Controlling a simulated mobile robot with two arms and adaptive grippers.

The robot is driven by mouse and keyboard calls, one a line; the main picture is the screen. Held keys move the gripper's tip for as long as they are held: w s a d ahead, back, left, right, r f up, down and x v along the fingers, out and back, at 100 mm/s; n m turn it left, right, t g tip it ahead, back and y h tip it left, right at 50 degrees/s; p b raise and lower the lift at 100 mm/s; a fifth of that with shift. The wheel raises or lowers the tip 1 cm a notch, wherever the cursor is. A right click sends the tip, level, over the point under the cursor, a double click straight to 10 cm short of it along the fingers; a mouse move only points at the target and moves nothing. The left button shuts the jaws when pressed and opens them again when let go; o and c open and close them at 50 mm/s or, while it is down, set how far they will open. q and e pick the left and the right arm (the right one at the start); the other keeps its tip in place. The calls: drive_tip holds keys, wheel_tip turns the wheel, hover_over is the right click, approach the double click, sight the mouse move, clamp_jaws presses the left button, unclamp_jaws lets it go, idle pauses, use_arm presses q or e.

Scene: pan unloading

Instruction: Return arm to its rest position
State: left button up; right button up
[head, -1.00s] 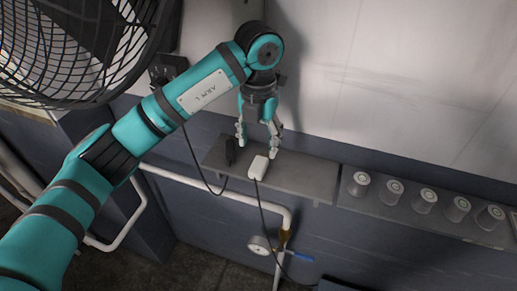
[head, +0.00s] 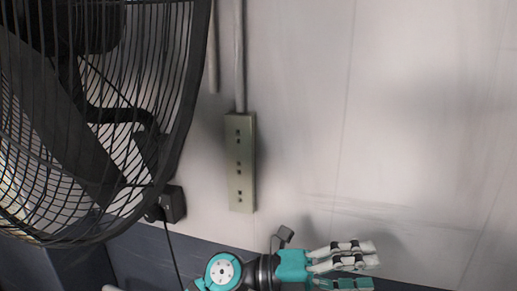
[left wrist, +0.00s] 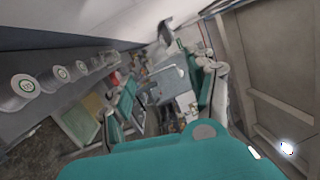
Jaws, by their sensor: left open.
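My left gripper (head: 364,263) is at the bottom of the head view, in front of the wall. Its pale fingers point to the right and are apart, with nothing seen between them. The teal wrist joint (head: 222,271) is at the bottom edge, and the rest of the arm is cut off below. In the left wrist view a teal part of my own arm (left wrist: 170,160) fills the bottom, and the fingertips are not seen there. My right gripper is in neither view.
A large caged fan (head: 95,110) fills the left of the head view. A metal outlet strip (head: 241,165) and a black box (head: 173,203) with a cable are on the pale wall.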

use_arm(q)
drive_tip(key=w+a+r+n+t+y, duration=0.15)
drive_tip(key=w+a+n+t, duration=0.25)
drive_tip(key=a+n+t, duration=0.5)
drive_tip(key=w+a+r+n+t+y, duration=0.15)
drive_tip(key=w+a+n+t, duration=0.4)
drive_tip(key=n+t, duration=0.65)
drive_tip(key=a+f+n+g+y, duration=0.2)
drive_tip(key=a+f+n+y, duration=1.3)
drive_tip(key=f, duration=0.4)
drive_tip(key=s+a+f+g+y, duration=0.2)
drive_tip(key=s+a+f+g, duration=0.4)
drive_tip(key=s+f, duration=0.5)
drive_tip(key=s+a+f+g, duration=0.1)
drive_tip(key=s+f+g, duration=0.3)
drive_tip(key=s, duration=0.4)
drive_tip(key=s+f+g, duration=0.3)
drive_tip(key=s, duration=0.4)
wheel_tip(320, 180, down, 28)
drive_tip(key=s+g+b, duration=0.1)
drive_tip(key=b, duration=0.1)
drive_tip(key=s+a+f+g+b, duration=0.1)
drive_tip(key=s+a+f+b, duration=0.1)
drive_tip(key=s+f, duration=1.5)
wheel_tip(320, 180, down, 2)
drive_tip(key=shift+a+f+g+h, duration=0.1)
drive_tip(key=shift+a+g+h, duration=0.2)
drive_tip(key=shift+a, duration=0.2)
